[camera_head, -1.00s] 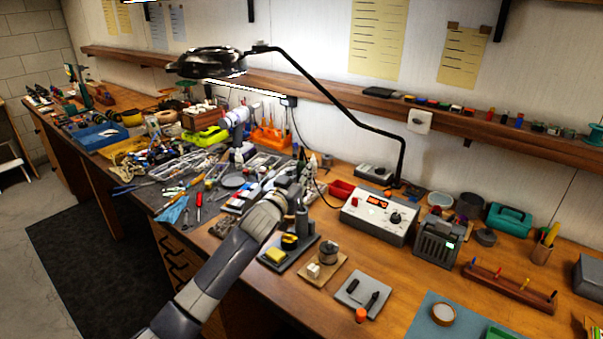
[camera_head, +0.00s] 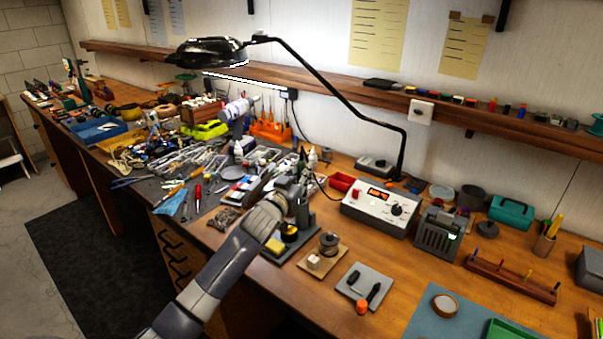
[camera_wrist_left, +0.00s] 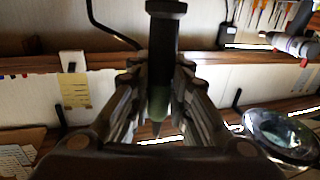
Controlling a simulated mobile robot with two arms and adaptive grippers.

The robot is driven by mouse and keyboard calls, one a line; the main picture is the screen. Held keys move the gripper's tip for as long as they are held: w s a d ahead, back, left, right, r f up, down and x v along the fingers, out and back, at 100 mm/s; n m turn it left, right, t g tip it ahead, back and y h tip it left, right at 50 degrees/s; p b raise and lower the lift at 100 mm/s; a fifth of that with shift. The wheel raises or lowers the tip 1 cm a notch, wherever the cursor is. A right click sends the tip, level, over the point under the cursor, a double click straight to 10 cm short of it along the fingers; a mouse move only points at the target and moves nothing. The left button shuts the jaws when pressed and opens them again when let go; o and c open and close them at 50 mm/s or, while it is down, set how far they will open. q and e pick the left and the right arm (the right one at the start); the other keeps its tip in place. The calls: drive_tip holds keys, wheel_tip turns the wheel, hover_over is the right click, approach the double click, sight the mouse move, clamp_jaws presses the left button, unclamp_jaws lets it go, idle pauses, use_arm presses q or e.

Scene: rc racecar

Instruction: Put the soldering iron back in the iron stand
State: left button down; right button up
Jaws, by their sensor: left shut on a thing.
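My left gripper (camera_head: 292,184) is over the workbench, close above the iron stand. In the left wrist view its fingers (camera_wrist_left: 158,108) are shut on the soldering iron (camera_wrist_left: 163,30), which has a dark, thick end and a greenish part narrowing to a point. In the head view the iron is mostly hidden by the gripper. The iron stand has a grey base (camera_head: 283,256) with a yellow sponge (camera_head: 275,246) and a dark upright holder (camera_head: 304,214) just below and right of the gripper. I cannot tell whether the iron touches the holder. My right gripper is out of view.
A grey power unit (camera_head: 376,211) stands right of the stand. A spool on a wooden block (camera_head: 322,262) and a grey tile (camera_head: 365,287) lie in front. A lamp (camera_head: 208,50) hangs above. Tools clutter the bench to the left.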

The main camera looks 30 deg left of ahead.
use_arm(q)
drive_tip(key=shift+f+b, duration=0.6)
drive_tip(key=shift+f, duration=0.4)
drive_tip(key=c, duration=1.4)
unclamp_jaws()
drive_tip(key=o, duration=0.4)
